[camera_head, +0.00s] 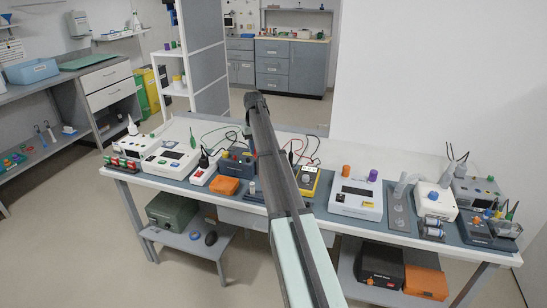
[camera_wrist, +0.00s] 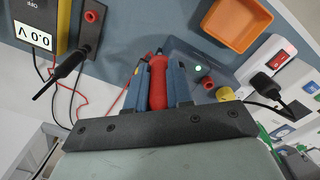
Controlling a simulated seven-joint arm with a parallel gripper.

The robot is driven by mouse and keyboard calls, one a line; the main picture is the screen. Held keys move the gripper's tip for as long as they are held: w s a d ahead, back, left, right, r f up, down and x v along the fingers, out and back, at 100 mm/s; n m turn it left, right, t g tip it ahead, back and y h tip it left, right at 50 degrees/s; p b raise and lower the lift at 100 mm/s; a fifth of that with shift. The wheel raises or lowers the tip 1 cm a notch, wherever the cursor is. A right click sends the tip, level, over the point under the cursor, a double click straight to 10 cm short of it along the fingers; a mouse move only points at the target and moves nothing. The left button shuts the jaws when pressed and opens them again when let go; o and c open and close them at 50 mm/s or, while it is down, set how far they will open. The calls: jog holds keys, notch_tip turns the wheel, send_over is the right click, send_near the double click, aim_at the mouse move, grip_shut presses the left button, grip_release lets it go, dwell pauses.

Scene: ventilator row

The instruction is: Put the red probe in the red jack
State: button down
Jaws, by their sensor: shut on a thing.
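In the wrist view, my gripper (camera_wrist: 158,78) is shut on the red probe (camera_wrist: 158,85), between its two blue fingers. The probe's tip points away from me, beside a dark blue box (camera_wrist: 180,50) with a lit green lamp. A red post (camera_wrist: 208,83) and a yellow one (camera_wrist: 225,94) stand on that box, to the right of the probe. A red round socket (camera_wrist: 90,16) shows on a dark strip at upper left. I cannot tell which is the red jack. In the head view, my arm hides the gripper and probe.
A yellow meter (camera_wrist: 34,30) reading 0.0 V and a black probe (camera_wrist: 74,62) lie to the left. An orange tray (camera_wrist: 237,24) is above right. Red and black leads loop nearby. The bench (camera_head: 420,170) carries several devices on both sides.

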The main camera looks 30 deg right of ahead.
notch_tip(320, 180, up, 5)
send_over(235, 159)
jog(key=shift+w+d+r+m, duration=0.1)
jog(key=shift+w+r+m, duration=0.1)
jog(key=shift+r+m, duration=0.25)
jog(key=shift+w+d+r+m, duration=0.1)
jog(key=shift+w+r+m, duration=0.1)
jog(key=shift+r+m, duration=0.2)
jog(key=shift+f, duration=0.1)
jog(key=shift+f, duration=3.1)
jog(key=shift+f, duration=0.95)
jog(key=c, duration=0.9)
grip_release()
